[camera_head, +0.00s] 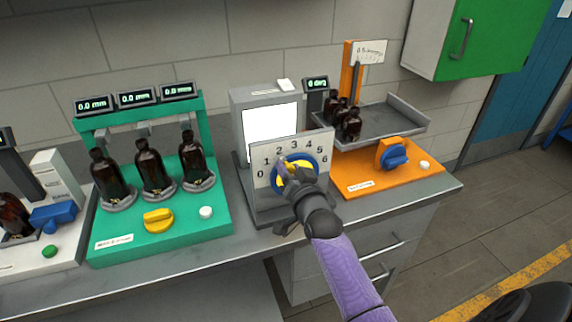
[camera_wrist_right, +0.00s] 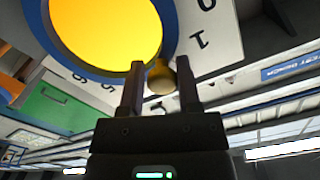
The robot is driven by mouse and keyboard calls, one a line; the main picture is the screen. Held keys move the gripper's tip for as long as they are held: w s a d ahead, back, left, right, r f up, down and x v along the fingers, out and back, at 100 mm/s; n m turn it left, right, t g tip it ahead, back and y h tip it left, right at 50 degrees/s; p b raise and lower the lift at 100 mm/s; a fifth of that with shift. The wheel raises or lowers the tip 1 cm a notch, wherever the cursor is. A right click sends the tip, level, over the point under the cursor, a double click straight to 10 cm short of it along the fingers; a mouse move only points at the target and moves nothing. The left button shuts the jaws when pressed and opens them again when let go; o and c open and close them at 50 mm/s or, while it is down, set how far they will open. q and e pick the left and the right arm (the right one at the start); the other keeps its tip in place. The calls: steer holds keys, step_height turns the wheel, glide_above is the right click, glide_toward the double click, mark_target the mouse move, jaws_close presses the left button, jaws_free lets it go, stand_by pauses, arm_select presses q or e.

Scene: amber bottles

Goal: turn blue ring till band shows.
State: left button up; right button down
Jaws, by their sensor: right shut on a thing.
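The blue ring (camera_head: 318,160) surrounds a yellow disc (camera_head: 303,178) on a white plate (camera_head: 262,180) numbered 0 to 6. In the right wrist view the ring (camera_wrist_right: 42,35) and disc (camera_wrist_right: 105,30) fill the upper left. I cannot make out a band on the ring. My left gripper is not in view.
A small display (camera_head: 317,83) behind the dial reads 0 deg. A green stand (camera_head: 215,222) with three amber bottles is on the left. An orange stand (camera_head: 425,180) with a blue knob and a grey tray (camera_head: 400,118) of bottles is on the right.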

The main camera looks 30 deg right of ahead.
steer(key=shift+d+r, duration=0.1)
steer(key=shift+r, duration=0.25)
steer(key=shift+c, duration=1.8)
jaws_free()
steer(key=shift+f, duration=0.1)
steer(key=shift+s, duration=0.25)
steer(key=p+v, duration=0.1)
steer(key=v, duration=0.8)
steer(key=shift+s+p, duration=0.2)
steer(key=shift+p, duration=0.2)
